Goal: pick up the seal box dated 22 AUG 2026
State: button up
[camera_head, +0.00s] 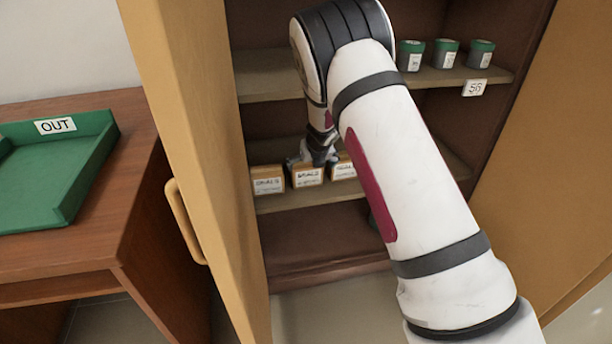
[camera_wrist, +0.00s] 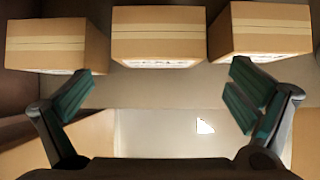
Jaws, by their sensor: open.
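Three small brown cardboard seal boxes stand in a row on a cabinet shelf: the left box (camera_head: 268,180), the middle box (camera_head: 307,175) and the right box (camera_head: 343,167), partly hidden by my arm. Their white labels read like "SEALS"; the dates are too small to read. The wrist view shows the taped tops of the left box (camera_wrist: 58,45), middle box (camera_wrist: 158,35) and right box (camera_wrist: 262,32). My gripper (camera_wrist: 158,85) is open and empty. Its fingers point at the middle box and lie apart from it in the wrist view.
The shelf (camera_head: 300,200) has a narrow front edge. Several grey jars with green lids (camera_head: 445,54) stand on the upper shelf by a "56" tag (camera_head: 475,88). The open cabinet door (camera_head: 185,130) with its handle is at left. A green OUT tray (camera_head: 50,190) sits on a wooden table (camera_head: 100,235).

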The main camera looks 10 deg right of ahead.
aim_at(307, 173)
jog(key=b+x, duration=0.3)
jog(key=x, duration=0.6)
jog(key=shift+f, duration=0.1)
jog(key=shift+c, duration=0.6)
jog(key=c, duration=1)
jog(key=shift+c, duration=0.2)
jog(key=shift+r, duration=0.2)
